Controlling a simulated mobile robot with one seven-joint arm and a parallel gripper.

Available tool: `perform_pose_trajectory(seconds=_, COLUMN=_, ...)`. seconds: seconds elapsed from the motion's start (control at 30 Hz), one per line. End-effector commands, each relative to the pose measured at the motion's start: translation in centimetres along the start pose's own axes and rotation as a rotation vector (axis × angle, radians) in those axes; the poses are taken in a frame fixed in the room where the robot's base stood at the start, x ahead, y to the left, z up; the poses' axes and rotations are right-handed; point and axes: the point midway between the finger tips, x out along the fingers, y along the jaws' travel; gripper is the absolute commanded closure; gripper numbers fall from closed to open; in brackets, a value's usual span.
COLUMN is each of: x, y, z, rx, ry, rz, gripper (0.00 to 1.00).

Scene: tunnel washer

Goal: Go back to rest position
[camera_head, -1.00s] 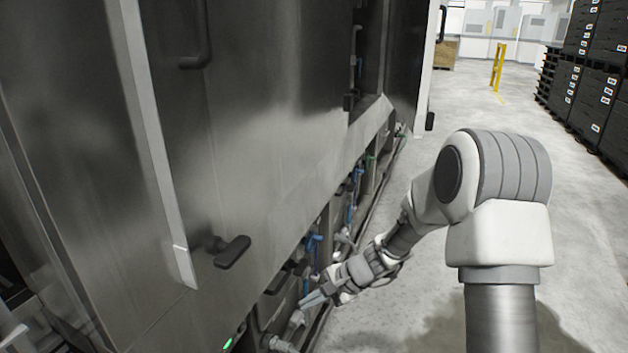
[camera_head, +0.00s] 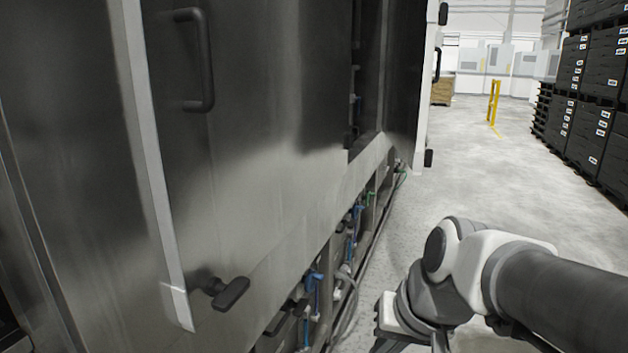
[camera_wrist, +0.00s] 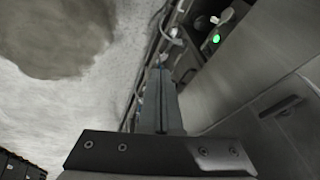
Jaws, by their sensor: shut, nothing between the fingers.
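My gripper (camera_wrist: 159,75) shows in the wrist view, its two fingers shut together and empty. In the head view my arm is folded at the lower right, and the fingers are not visible there. The grey steel tunnel washer (camera_head: 250,110) fills the left side of the head view. My arm is to the right of it, with floor visible between them. In the wrist view the washer's panel (camera_wrist: 245,85) is to the right of the fingers, and a lit green button (camera_wrist: 216,38) shows near its lower edge.
Blue-handled valves (camera_head: 313,282) and pipes line the washer's base. A black handle (camera_head: 231,292) juts from its door. Black crates (camera_head: 590,130) are stacked at the right. A yellow post (camera_head: 493,102) stands further back. The aisle floor (camera_head: 470,160) between is clear.

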Motion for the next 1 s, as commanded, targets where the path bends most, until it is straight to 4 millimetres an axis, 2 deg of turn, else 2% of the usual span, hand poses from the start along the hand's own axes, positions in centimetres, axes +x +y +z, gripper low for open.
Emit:
perform_pose_trajectory(seconds=0.1, x=-2.1, y=1.5, z=1.8, rx=-0.066, ry=0.055, rz=0.059, gripper=1.00)
perform_pose_trajectory(seconds=0.37, x=-5.1, y=4.7, z=4.8, rx=-0.164, ry=0.148, rz=0.175, gripper=1.00)
perform_pose_trajectory(seconds=0.4, x=-6.7, y=4.2, z=4.0, rx=-0.162, ry=0.143, rz=0.175, gripper=1.00)
perform_pose_trajectory(seconds=0.67, x=-12.1, y=2.9, z=2.0, rx=-0.160, ry=0.139, rz=0.173, gripper=1.00)
perform_pose_trajectory(seconds=1.0, x=-20.0, y=0.9, z=-0.8, rx=-0.160, ry=0.139, rz=0.171, gripper=1.00)
